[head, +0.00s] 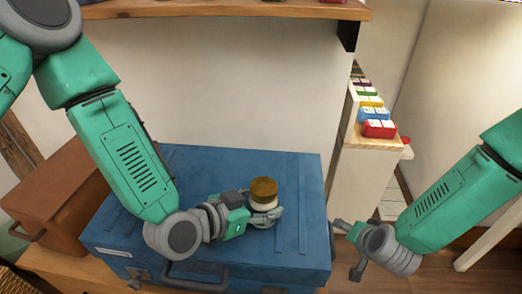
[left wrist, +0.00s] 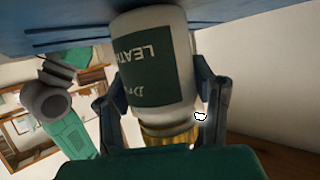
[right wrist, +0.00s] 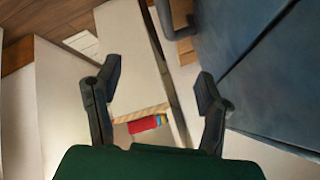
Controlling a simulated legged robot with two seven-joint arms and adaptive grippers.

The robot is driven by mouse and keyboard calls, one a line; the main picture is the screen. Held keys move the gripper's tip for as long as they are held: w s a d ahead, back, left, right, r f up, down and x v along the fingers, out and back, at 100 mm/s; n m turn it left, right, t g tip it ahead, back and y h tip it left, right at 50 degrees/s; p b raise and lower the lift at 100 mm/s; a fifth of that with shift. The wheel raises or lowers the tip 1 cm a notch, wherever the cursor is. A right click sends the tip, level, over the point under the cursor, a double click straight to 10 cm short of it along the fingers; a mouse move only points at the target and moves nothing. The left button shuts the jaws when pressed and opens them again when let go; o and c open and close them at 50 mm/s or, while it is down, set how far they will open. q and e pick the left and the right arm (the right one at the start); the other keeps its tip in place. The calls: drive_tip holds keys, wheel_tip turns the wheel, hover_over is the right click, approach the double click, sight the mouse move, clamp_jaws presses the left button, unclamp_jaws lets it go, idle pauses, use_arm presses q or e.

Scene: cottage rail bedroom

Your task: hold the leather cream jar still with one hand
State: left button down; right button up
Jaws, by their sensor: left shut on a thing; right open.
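The leather cream jar (head: 263,200) stands upright on the blue trunk (head: 300,175), with a gold-brown lid and a pale body. In the left wrist view the jar (left wrist: 158,62) shows a dark green label with part of the word "LEATHER" readable. My left gripper (head: 264,216) is shut on the jar's body, with a finger on each side below the lid. My right gripper (head: 348,248) is open and empty, to the right of the trunk and apart from the jar. It also shows open in the right wrist view (right wrist: 155,90).
A brown case (head: 60,195) stands left of the trunk. A wooden shelf (head: 220,9) hangs above on the wall. A pale shelf unit (head: 362,175) with several coloured boxes (head: 378,128) on top stands at the right. The trunk top behind the jar is clear.

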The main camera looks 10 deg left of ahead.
drive_tip(key=w+r+m+t, duration=0.35)
drive_tip(key=w+r, duration=0.35)
drive_tip(key=w, duration=0.5)
wheel_tip(320, 180, up, 21)
drive_tip(key=m+g+h, duration=0.1)
drive_tip(key=m+g, duration=1)
drive_tip(key=m, duration=0.2)
hover_over(260, 184)
drive_tip(key=shift+w+d, duration=0.15)
drive_tip(key=shift+d, duration=0.05)
drive_tip(key=shift+s+a, duration=0.15)
drive_tip(key=shift+s, duration=0.05)
wheel_tip(260, 184, down, 8)
drive_tip(key=shift+r, duration=0.15)
drive_tip(key=shift+c, duration=0.4)
